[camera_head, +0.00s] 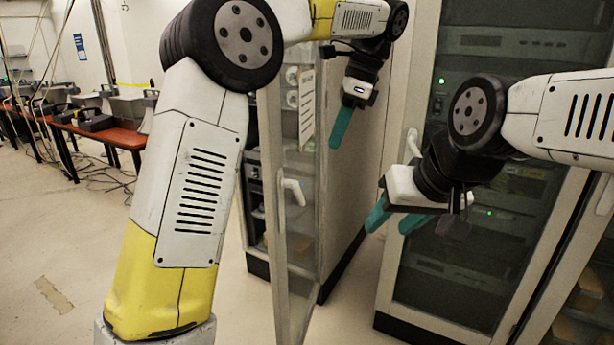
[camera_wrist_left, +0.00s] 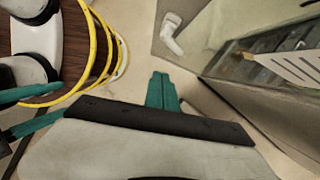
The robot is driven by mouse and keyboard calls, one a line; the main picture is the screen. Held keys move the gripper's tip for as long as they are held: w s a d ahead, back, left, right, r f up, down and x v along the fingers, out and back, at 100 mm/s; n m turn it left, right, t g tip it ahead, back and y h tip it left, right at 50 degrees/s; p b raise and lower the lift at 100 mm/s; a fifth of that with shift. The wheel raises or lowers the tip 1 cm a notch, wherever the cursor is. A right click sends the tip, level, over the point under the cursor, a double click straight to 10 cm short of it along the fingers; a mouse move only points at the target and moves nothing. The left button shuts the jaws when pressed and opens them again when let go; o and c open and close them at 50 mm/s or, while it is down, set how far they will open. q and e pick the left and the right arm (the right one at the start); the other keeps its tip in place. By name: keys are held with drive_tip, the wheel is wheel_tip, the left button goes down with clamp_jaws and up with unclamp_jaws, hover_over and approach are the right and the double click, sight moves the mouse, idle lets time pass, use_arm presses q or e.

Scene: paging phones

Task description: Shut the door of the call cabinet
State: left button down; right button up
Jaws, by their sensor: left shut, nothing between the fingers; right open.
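The call cabinet (camera_head: 347,190) stands in the middle of the head view with its glass-panelled door (camera_head: 283,255) swung open toward me. A white handle (camera_head: 293,190) sits on the door; it also shows in the left wrist view (camera_wrist_left: 171,35). My left gripper (camera_head: 342,125) is shut and empty, pointing down to the right of the door, in front of the cabinet's side wall. Its closed teal fingers (camera_wrist_left: 162,90) are apart from the handle in the left wrist view. My right gripper (camera_head: 395,218) is open and empty, further right, before the neighbouring cabinet. The door's upper part is partly behind my left arm.
A second cabinet (camera_head: 395,255) with a shut dark glass door and lit equipment stands on the right. A reddish table (camera_head: 125,137) with devices and loose cables is at the far left. The pale floor (camera_head: 60,230) at left is mostly clear.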

use_arm(q)
drive_tip(key=a+r+x, duration=0.1)
drive_tip(key=a+x, duration=0.1)
drive_tip(key=x, duration=0.9)
drive_tip(key=shift+w+a+f, duration=0.25)
drive_tip(key=shift+a+f, duration=0.15)
drive_tip(key=shift+a, duration=0.05)
